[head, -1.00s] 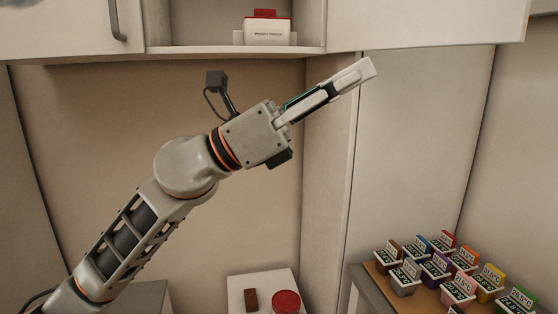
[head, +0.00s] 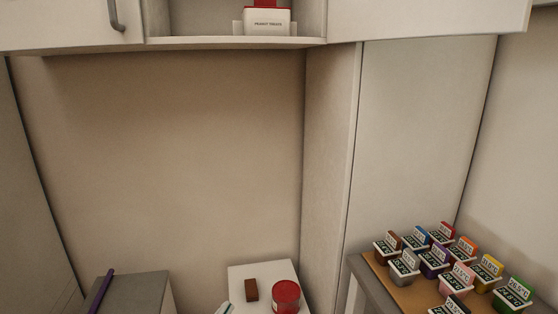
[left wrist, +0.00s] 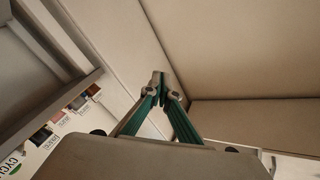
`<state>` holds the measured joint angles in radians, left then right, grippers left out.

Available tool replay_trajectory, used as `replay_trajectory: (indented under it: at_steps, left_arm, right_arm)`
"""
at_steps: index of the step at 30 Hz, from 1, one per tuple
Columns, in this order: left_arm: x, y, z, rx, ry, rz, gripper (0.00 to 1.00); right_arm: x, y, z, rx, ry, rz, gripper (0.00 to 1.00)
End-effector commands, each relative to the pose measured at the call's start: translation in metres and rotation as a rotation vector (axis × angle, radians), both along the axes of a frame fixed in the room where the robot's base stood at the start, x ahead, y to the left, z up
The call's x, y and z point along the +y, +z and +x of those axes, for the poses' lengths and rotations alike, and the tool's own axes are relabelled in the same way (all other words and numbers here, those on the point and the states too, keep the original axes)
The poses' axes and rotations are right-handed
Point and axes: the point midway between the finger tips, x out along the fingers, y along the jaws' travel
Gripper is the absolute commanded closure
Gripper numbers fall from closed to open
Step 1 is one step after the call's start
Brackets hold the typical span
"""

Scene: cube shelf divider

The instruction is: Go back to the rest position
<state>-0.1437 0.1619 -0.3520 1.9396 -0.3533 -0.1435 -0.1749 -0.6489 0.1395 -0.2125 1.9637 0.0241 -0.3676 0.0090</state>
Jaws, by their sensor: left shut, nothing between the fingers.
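My left gripper (left wrist: 160,88) shows in the left wrist view with its green-sided fingers closed together at the tips and nothing between them. In the head view only a small pale tip, which looks like my left gripper (head: 224,308), shows at the bottom edge, just left of the white stand. The rest of the left arm is out of the head view. My right gripper is in neither view.
A white stand (head: 262,270) holds a brown block (head: 251,290) and a red round container (head: 286,296). Several labelled colored tubs stand on a brown board (head: 381,270) at right. A grey box (head: 140,290) and purple stick (head: 101,290) are at left. An open overhead shelf (head: 190,41) holds a white box (head: 267,22).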

Motion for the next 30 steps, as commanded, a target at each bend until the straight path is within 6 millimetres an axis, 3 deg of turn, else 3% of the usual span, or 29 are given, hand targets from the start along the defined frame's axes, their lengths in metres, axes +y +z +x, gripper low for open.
replay_trajectory:
  at_steps: [1, 6, 9, 12, 15, 18, 30]
  left_arm:
    - [0.009, -0.033, -0.018, 0.088, 0.020, -0.036, 1.00]
    - [0.036, -0.127, -0.084, 0.363, 0.095, -0.160, 1.00]
    - [0.050, -0.172, -0.128, 0.510, 0.143, -0.223, 1.00]
    - [0.061, -0.206, -0.168, 0.626, 0.187, -0.275, 1.00]
    - [0.068, -0.227, -0.198, 0.707, 0.219, -0.311, 1.00]
    - [0.071, -0.238, -0.215, 0.752, 0.238, -0.331, 1.00]
    - [0.072, -0.242, -0.220, 0.767, 0.244, -0.337, 1.00]
  right_arm:
    - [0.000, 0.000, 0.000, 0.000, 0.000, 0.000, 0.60]
    - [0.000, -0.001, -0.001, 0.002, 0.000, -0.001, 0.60]
    - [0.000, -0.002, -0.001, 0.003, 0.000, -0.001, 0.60]
    - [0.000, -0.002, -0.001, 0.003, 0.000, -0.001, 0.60]
    - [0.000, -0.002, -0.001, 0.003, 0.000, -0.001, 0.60]
    - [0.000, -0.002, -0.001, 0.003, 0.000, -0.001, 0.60]
    - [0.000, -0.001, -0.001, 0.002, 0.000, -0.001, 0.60]
